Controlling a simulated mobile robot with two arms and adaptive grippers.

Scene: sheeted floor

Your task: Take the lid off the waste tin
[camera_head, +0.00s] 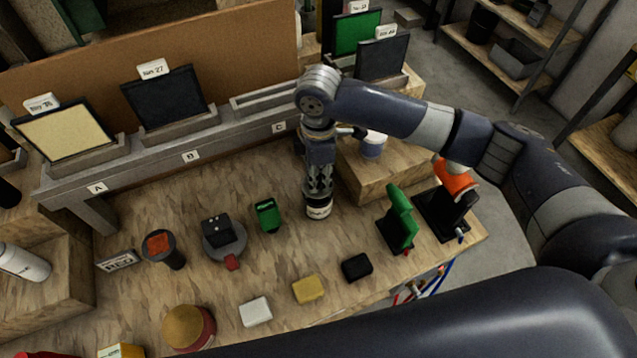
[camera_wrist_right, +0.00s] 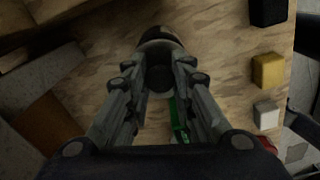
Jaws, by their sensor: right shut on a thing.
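The waste tin (camera_head: 319,207) is a small round tin with a pale, lettered band and a dark lower part. It stands upright on the wooden bench, left of the raised wooden block. My right gripper (camera_head: 319,188) points straight down over it, with its fingers shut on the lid at the top. In the right wrist view the fingers close around a dark round piece, the lid (camera_wrist_right: 159,78), and the tin's dark side (camera_wrist_right: 160,35) shows beyond it. The fingers hide most of the lid, and I cannot tell whether it is apart from the tin. My left gripper is out of view.
Yellow (camera_head: 309,289), white (camera_head: 256,311) and black (camera_head: 356,267) blocks lie in front. Bare bench surrounds the tin.

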